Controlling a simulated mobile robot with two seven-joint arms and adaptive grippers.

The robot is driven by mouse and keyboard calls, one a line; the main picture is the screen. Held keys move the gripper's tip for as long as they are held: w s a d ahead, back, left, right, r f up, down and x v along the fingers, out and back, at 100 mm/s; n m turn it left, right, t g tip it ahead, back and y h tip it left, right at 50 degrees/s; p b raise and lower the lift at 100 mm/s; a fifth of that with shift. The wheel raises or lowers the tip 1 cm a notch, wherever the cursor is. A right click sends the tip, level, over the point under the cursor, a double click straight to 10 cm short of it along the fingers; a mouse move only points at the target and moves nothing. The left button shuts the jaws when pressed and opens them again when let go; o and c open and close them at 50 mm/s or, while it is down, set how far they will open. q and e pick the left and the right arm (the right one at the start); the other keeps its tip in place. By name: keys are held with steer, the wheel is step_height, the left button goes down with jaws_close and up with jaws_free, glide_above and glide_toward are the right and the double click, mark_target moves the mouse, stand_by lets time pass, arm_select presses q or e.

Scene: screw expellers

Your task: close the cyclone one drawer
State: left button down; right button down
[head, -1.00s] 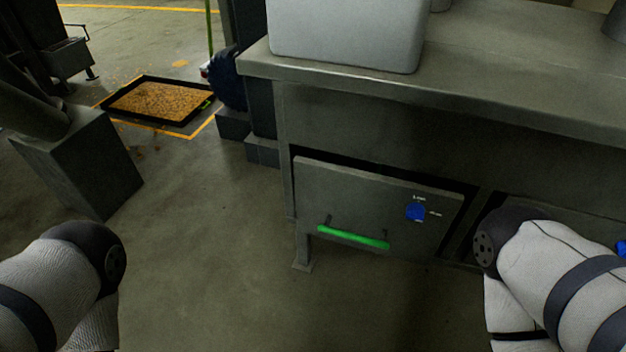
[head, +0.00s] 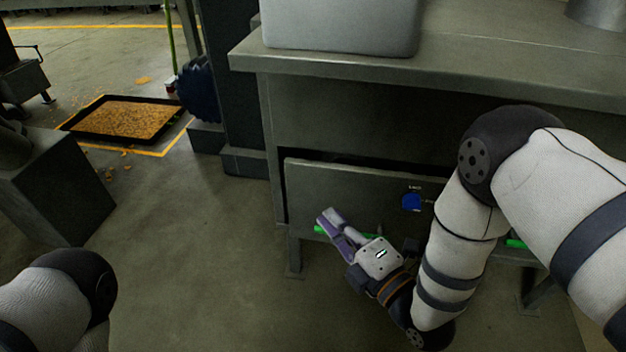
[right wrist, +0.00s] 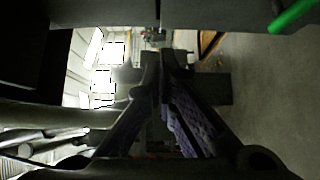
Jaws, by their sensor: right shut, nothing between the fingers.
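The drawer (head: 345,190) is a grey metal front panel under the bench, with a blue round mark (head: 411,202) and a green bar handle (head: 322,231). A dark gap shows along its top edge, so it stands a little out from the cabinet. My right gripper (head: 330,220) is shut and empty, in front of the panel's lower part, and hides part of the handle. I cannot tell whether it touches. In the right wrist view the closed fingers (right wrist: 160,58) point forward, with a green handle (right wrist: 292,14) at the top right. My left gripper is out of view.
The metal bench top (head: 480,75) overhangs the drawer and carries a grey box (head: 340,25). A second green handle (head: 516,244) shows right of my right arm. A black tray (head: 85,133) of brown material lies on the floor at left. The floor before the bench is clear.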

mark_target(318, 162)
steer(key=shift+w+a+b, duration=0.4)
steer(key=shift+w+a, duration=0.1)
steer(key=shift+w, duration=1.4)
steer(key=shift+w+a+b, duration=0.35)
steer(key=shift+w+a, duration=0.15)
steer(key=shift+w, duration=1.4)
steer(key=shift+w+a+b, duration=0.4)
steer(key=shift+w+a, duration=0.1)
steer(key=shift+w, duration=1.4)
steer(key=shift+w+f, duration=0.1)
steer(key=w+b, duration=0.1)
steer(key=w, duration=0.1)
steer(key=w+d+b, duration=0.1)
steer(key=w, duration=0.1)
steer(key=shift+f, duration=0.15)
steer(key=shift+w+d, duration=0.15)
steer(key=shift+w, duration=0.15)
steer(key=shift+d+r, duration=0.1)
steer(key=shift+r, duration=0.2)
steer(key=shift+w, duration=0.1)
